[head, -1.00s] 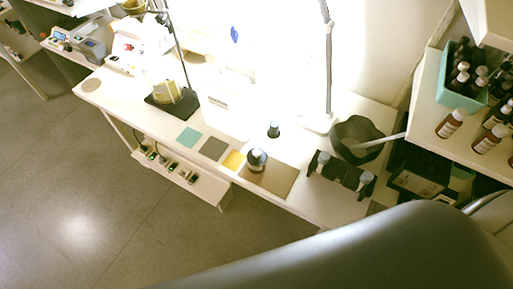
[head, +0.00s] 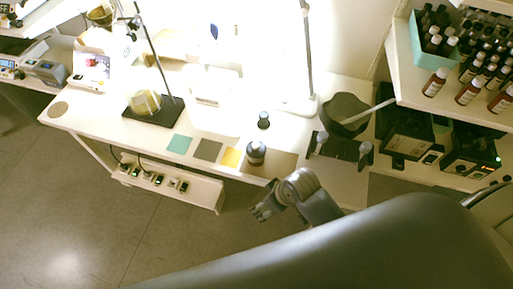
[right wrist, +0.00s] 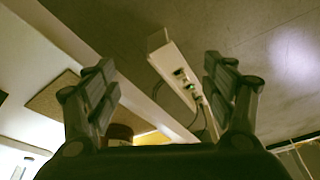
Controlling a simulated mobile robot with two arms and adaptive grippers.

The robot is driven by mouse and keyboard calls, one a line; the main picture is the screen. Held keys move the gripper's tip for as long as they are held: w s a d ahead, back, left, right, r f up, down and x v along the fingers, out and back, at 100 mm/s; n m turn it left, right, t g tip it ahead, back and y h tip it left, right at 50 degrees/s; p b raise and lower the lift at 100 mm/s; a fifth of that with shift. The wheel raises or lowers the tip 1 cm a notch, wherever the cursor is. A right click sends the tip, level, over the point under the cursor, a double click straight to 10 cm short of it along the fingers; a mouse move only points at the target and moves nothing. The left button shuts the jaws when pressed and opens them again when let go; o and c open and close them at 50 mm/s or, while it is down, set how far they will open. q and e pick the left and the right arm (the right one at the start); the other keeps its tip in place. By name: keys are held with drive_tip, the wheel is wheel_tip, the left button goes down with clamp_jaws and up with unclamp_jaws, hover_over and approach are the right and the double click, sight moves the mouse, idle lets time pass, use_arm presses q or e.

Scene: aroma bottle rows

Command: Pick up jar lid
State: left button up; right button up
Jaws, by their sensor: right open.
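A dark jar (head: 256,158) with a paler grey-blue top, which looks like its lid (head: 255,148), stands on the tan mat (head: 283,160) near the bench's front edge. My right gripper (head: 259,212) is open and empty, in front of the bench edge and apart from the jar. In the right wrist view the open fingers (right wrist: 160,82) spread wide with nothing between the tips. A brown round thing (right wrist: 120,131), possibly the jar, shows low there, partly hidden by my gripper. My left gripper is not in view.
A smaller dark-topped bottle (head: 264,120) stands behind the jar. Green, grey and yellow squares lie left of the mat. A black stand (head: 340,147) and a dark bin (head: 347,112) are to the right. A power-strip shelf (head: 172,182) hangs below the bench front.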

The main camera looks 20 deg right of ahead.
drive_tip(key=w+a+r+n+g, duration=0.1)
drive_tip(key=w+a+r+n, duration=0.5)
drive_tip(key=w+r+n, duration=0.4)
drive_tip(key=w+d+r+n+g+h, duration=0.1)
drive_tip(key=w+d+r+n, duration=0.1)
drive_tip(key=w+d+r, duration=0.1)
drive_tip(key=w+d+r+n+g, duration=0.1)
drive_tip(key=w+d+r+n, duration=0.1)
drive_tip(key=w+d+r, duration=0.1)
drive_tip(key=shift+w+d+r+h, duration=0.1)
drive_tip(key=shift+w+r+h, duration=0.2)
drive_tip(key=shift+r+h, duration=0.15)
hover_over(256, 144)
drive_tip(key=shift+n, duration=0.3)
wheel_tip(256, 144, down, 5)
drive_tip(key=shift+w+r, duration=0.15)
drive_tip(key=shift+r, duration=0.05)
drive_tip(key=shift+f+p, duration=0.55)
drive_tip(key=shift+f, duration=0.05)
wheel_tip(256, 144, down, 4)
drive_tip(key=shift+f+p, duration=0.2)
drive_tip(key=shift+p, duration=0.25)
drive_tip(key=c, duration=1.1)
drive_tip(key=shift+o, duration=0.2)
drive_tip(key=shift+r, duration=0.15)
